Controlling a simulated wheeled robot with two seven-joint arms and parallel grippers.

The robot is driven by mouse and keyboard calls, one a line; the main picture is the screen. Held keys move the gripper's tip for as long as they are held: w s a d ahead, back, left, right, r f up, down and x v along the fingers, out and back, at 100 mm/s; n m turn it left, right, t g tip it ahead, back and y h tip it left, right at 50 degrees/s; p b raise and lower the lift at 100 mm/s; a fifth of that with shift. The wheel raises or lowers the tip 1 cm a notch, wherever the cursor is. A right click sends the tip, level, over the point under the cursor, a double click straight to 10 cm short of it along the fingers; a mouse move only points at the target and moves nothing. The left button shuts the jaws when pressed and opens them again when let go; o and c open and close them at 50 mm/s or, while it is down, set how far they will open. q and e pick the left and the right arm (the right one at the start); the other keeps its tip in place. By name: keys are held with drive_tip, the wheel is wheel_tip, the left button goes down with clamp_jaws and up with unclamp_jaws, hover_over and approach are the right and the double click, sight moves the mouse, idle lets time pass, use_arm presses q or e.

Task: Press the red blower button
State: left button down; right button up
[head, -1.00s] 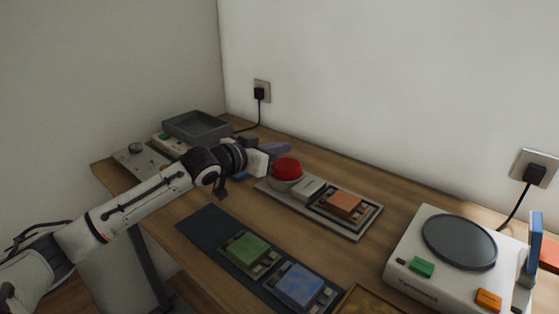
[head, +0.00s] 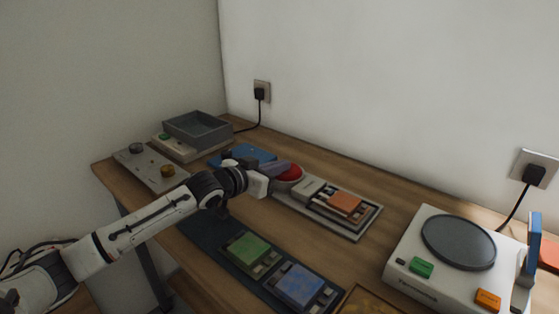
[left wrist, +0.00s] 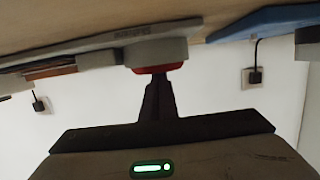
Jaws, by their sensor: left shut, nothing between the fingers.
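The red button (head: 291,173) is a round dome on a pale round base, at the left end of a grey panel (head: 340,229) on the wooden bench. My left gripper (head: 280,168) is right beside the button's left side and hides part of it in the head view. In the left wrist view, which is upside down, the gripper's dark fingers (left wrist: 158,78) are together, with nothing held. Their tips overlap the lower edge of the red button (left wrist: 172,68). I cannot tell whether they touch it. My right gripper is not in view.
A blue board (head: 232,156) and a grey tray (head: 198,130) lie behind the arm. A dark mat (head: 210,236) with green and blue modules (head: 298,285) lies in front. A white device with a round plate (head: 458,242) stands at right. Wall outlets are behind.

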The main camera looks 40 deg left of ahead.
use_arm(q)
drive_tip(key=shift+f, duration=0.25)
wheel_tip(320, 180, up, 5)
drive_tip(key=p, duration=0.5)
drive_tip(key=v, duration=1)
drive_tip(key=shift+f+b, duration=0.25)
drive_tip(key=shift+b, duration=0.05)
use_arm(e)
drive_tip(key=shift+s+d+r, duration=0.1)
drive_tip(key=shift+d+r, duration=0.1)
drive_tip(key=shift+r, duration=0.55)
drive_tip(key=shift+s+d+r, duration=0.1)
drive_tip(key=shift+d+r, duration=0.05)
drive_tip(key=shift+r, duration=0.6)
